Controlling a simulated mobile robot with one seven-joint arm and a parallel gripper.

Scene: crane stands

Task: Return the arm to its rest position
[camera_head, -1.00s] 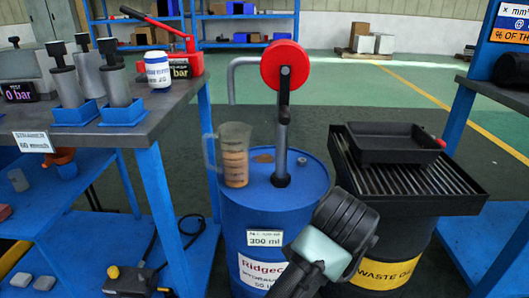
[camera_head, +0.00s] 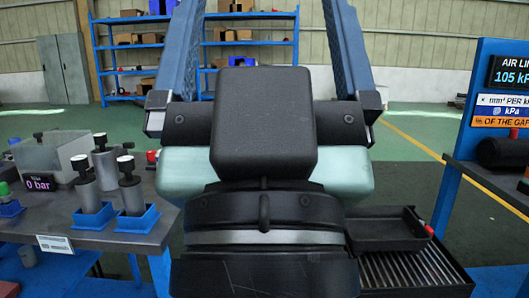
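My gripper (camera_head: 262,30) fills the middle of the head view, raised and close to the camera, with its palm block below. Its two blue fingers stand wide apart and run out of the top edge. Nothing shows between their visible parts except the far shelf, but the tips are cut off. My arm and gripper cover the middle of the scene. The blue drum, its red-wheeled pump and the measuring jug are not visible now.
A workbench (camera_head: 120,236) on the left carries several grey cylinders in blue holders and a 0 bar display (camera_head: 38,184). A black tray (camera_head: 385,232) rests on a slatted rack (camera_head: 415,272) at right. A blue stand (camera_head: 500,190) with signs is far right. Blue shelves (camera_head: 150,46) stand behind.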

